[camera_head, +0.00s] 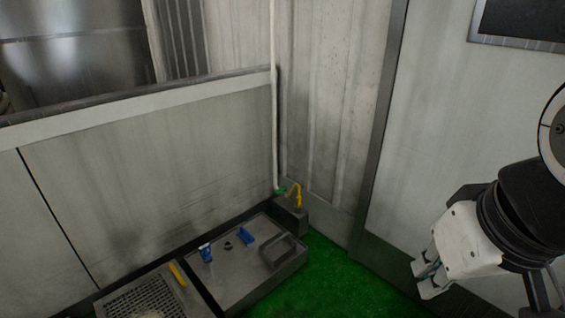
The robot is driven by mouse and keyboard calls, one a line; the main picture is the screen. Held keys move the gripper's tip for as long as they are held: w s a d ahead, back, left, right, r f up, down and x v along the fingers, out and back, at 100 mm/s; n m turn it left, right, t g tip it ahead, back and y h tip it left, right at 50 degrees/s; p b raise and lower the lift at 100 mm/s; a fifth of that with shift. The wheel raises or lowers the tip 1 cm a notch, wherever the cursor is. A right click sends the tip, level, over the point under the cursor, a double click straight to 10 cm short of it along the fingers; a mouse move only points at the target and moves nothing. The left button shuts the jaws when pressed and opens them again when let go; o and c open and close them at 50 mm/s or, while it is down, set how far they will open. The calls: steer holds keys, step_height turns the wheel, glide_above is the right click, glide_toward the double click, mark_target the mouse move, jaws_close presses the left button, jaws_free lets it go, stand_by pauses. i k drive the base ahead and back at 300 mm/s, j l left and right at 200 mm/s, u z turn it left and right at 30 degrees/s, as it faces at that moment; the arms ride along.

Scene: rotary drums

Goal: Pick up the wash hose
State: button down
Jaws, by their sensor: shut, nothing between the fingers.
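A short bent yellow piece (298,193), which looks like the wash hose or its end, stands in the corner at the middle of the view. It meets a green fitting (281,191) at the foot of a thin white pipe (273,110). Its lower end reaches a dark grey block (290,217); I cannot tell how it is fixed there. My gripper (422,279) is at the lower right, pointing down and left. It is shut and empty, well apart from the yellow piece.
A low grey metal box (222,283) stands on the green floor (335,285), bearing a blue-and-white tube (205,253), a blue block (246,235) and a handle-like bar. A yellow item (177,273) lies beside a grate (140,301). Walls close the corner; floor between is clear.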

mark_target(298, 205)
steer(key=i+z, duration=0.15)
steer(key=i, duration=0.6)
steer(key=i+z, duration=0.1)
steer(key=i, duration=0.7)
steer(key=i+j+z, duration=0.15)
steer(key=i, duration=0.6)
